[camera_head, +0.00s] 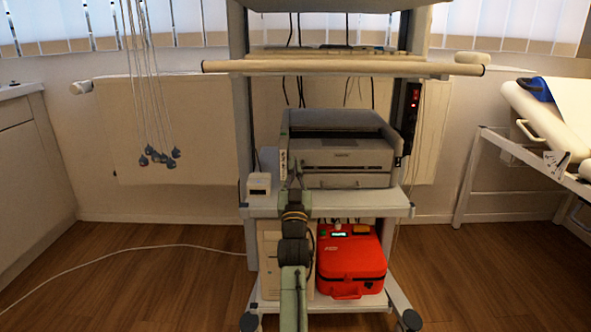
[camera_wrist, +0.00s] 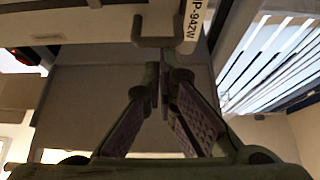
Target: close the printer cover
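The grey printer (camera_head: 345,152) stands on the middle shelf of a wheeled cart in the head view. A narrow upright panel (camera_head: 284,150) with a label shows at its left side; I cannot tell whether this is the cover or how far the cover is open. My arm rises in front of the printer's left side, and its end is hard to make out there. In the wrist view my gripper (camera_wrist: 161,88) has its fingertips drawn together, with nothing visible held. A pale part with a printed label (camera_wrist: 190,22) and a grey hook-shaped bracket (camera_wrist: 152,30) appear just beyond the fingertips.
A small white box (camera_head: 259,184) sits left of the printer on the cart shelf (camera_head: 350,206). A red case (camera_head: 350,262) stands on the lower shelf. A long horizontal bar (camera_head: 340,68) crosses above the printer. Cables hang behind. The floor left of the cart is mostly clear.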

